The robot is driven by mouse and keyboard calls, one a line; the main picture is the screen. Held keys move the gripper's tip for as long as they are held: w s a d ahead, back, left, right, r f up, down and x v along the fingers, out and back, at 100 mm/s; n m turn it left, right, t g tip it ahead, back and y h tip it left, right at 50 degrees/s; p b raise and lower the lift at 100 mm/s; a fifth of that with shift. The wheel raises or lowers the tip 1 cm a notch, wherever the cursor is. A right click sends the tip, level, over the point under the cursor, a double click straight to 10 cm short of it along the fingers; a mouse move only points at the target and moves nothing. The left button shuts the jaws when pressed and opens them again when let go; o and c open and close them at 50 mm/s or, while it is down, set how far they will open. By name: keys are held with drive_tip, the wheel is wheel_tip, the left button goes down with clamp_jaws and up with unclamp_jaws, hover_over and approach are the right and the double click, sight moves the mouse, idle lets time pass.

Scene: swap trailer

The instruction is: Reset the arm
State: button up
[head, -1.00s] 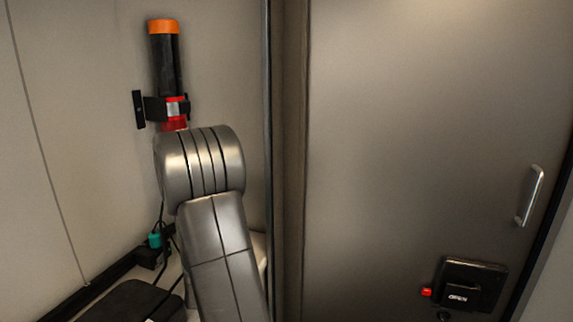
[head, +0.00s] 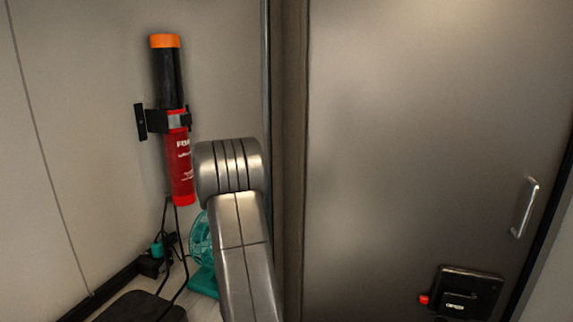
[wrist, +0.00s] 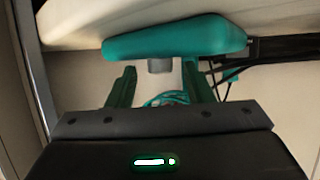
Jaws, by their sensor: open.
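My arm (head: 240,220) rises in the head view in front of the left wall, and its end is hidden there. In the wrist view my gripper (wrist: 158,76) shows two dark green fingers standing apart, with nothing seen clamped between them. A teal fan (wrist: 175,38) lies ahead of the fingers in that view, its base toward the top and part of its grille low between them. The fan also shows in the head view (head: 201,240), on the floor and partly hidden behind my arm.
A red cylinder (head: 181,160) with a black and orange top hangs in a wall bracket. A dark door (head: 420,150) with a handle (head: 526,207) and an OPEN box (head: 468,293) fills the right. Cables (head: 172,245) run down to the floor at left.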

drive_tip(key=shift+w+d+r+n+g+y+p, duration=0.1)
drive_tip(key=shift+w+d+n+g+y+p, duration=0.1)
drive_tip(key=shift+n+g+y+p, duration=0.9)
drive_tip(key=shift+w+d+r+n+g+y+p, duration=0.1)
drive_tip(key=shift+d+n+g+y+p, duration=0.3)
drive_tip(key=shift+p, duration=1.4)
drive_tip(key=n+g+p, duration=0.1)
drive_tip(key=p, duration=0.1)
drive_tip(key=n+g+y+p, duration=0.1)
drive_tip(key=n+p, duration=0.1)
drive_tip(key=shift+w+a+f+y, duration=0.1)
drive_tip(key=shift+w+a+y, duration=0.1)
drive_tip(key=shift+y, duration=0.1)
drive_tip(key=shift+s+d, duration=0.1)
drive_tip(key=shift+d, duration=0.3)
drive_tip(key=shift+s+d+r+g, duration=0.2)
drive_tip(key=shift+d+g, duration=0.1)
drive_tip(key=shift+s, duration=0.1)
